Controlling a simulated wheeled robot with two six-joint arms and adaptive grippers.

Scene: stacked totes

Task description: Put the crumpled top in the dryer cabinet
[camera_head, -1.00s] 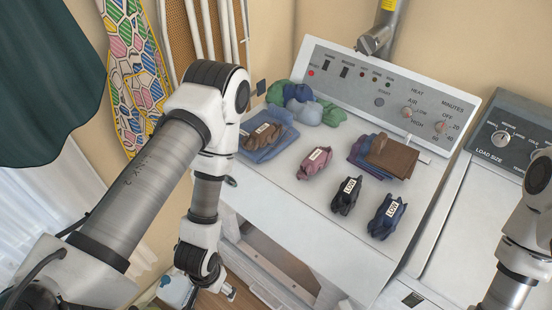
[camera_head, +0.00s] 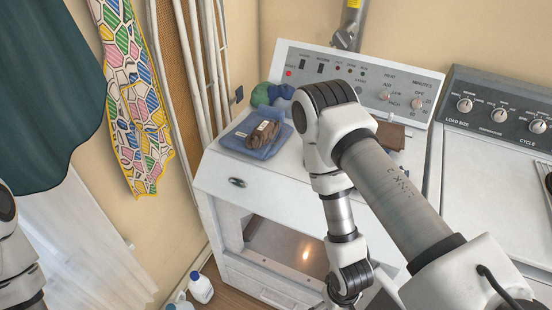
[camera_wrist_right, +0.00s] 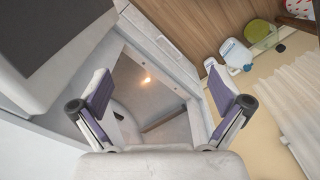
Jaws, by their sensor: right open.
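The white dryer cabinet (camera_head: 215,178) stands in the centre of the head view, its front compartment open and lit inside. A brown crumpled garment with a white label (camera_head: 262,135) lies on a folded blue cloth (camera_head: 240,140) on its top, at the left. My right arm hides most of the rest of the top. My right gripper (camera_wrist_right: 170,98) is open and empty in the right wrist view. The lit compartment (camera_wrist_right: 150,100) shows between and beyond its fingers. My left arm shows only at the left edge of the head view, its gripper out of frame.
A control panel (camera_head: 345,70) rises behind the top, with green and blue cloths (camera_head: 268,94) before it. A brown folded cloth (camera_head: 392,136) shows beside my right arm. A washer (camera_head: 490,165) stands right. A white bottle (camera_head: 201,288) is on the floor.

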